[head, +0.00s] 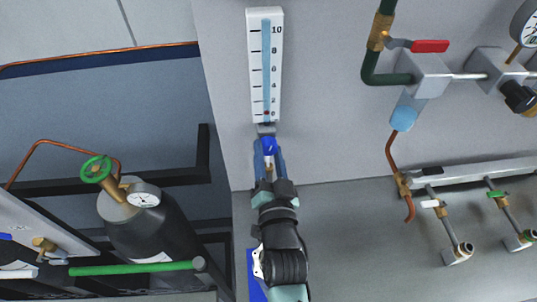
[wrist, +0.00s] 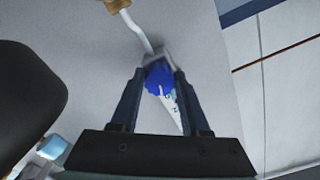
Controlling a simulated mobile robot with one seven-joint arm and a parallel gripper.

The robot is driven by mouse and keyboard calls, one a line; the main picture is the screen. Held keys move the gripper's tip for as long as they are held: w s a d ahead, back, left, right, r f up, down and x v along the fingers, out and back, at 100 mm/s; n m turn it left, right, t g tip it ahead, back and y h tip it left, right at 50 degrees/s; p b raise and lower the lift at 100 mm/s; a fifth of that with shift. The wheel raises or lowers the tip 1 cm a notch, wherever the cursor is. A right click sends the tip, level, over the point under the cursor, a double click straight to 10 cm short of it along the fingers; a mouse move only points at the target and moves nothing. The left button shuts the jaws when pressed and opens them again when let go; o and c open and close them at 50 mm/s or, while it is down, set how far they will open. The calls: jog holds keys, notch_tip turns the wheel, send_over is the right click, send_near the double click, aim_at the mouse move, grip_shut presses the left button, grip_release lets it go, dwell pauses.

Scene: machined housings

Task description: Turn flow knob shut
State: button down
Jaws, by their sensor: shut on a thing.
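The flow knob is a small blue knob (head: 269,145) at the bottom of a white flow meter (head: 279,70). The meter is mounted upright on the grey wall, with a scale up to 10. A small red float sits near the 0 mark. My gripper (head: 268,153) reaches up from below and is shut on the knob. In the wrist view the blue knob (wrist: 159,78) lies between the two fingertips (wrist: 160,78) of my gripper. A white line on the knob face points along the fingers. The fingers hide the knob's sides.
A red-handled valve (head: 430,46) and pipework are on the wall to the right. Below them a manifold rail (head: 480,175) carries small valves. A dark gas cylinder (head: 150,225) with a green handwheel (head: 96,169) stands at left. The wall around the meter is clear.

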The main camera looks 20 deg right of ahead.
jog(key=shift+n, duration=0.9)
jog(key=shift+b, duration=0.3)
jog(key=shift+c, duration=1.9)
grip_release()
jog(key=b+v, duration=0.3)
jog(key=v, duration=0.8)
jog(key=shift+s+a+f, duration=0.1)
jog(key=shift+s, duration=0.15)
jog(key=shift+s+a, duration=0.2)
jog(key=shift+s, duration=0.5)
jog(key=shift+n, duration=0.3)
